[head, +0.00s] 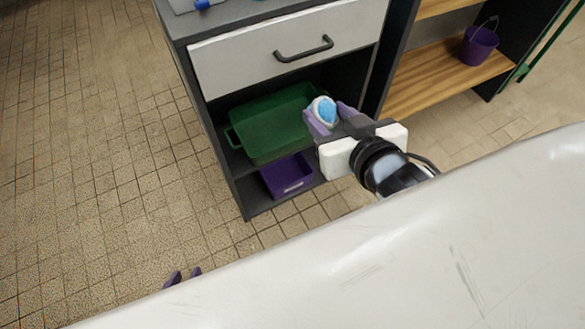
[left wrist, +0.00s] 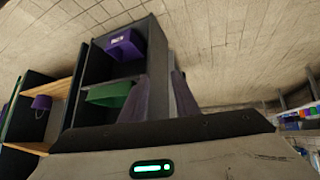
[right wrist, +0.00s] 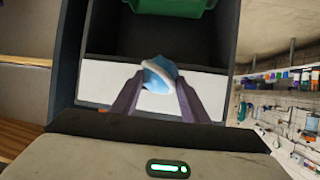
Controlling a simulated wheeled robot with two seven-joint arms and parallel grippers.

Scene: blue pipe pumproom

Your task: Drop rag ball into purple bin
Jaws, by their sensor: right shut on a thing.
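The rag ball (head: 325,110) is blue and white. My right gripper (head: 330,118) is shut on it, with the ball between the purple fingertips. The ball also shows in the right wrist view (right wrist: 158,75). The purple bin (head: 287,178) sits on the bottom shelf of the dark cabinet, with its open top showing. In the head view the ball is above and to the right of the bin. The bin also shows in the left wrist view (left wrist: 124,46). My left gripper (head: 183,277) is open and empty, with only its fingertips showing at the lower left.
A green bin (head: 268,140) stands in the cabinet on a shelf above the purple bin. A white drawer (head: 260,55) with a dark handle is above it. A purple bucket (head: 480,42) sits on a wooden shelf at the right. The tiled floor at left is clear.

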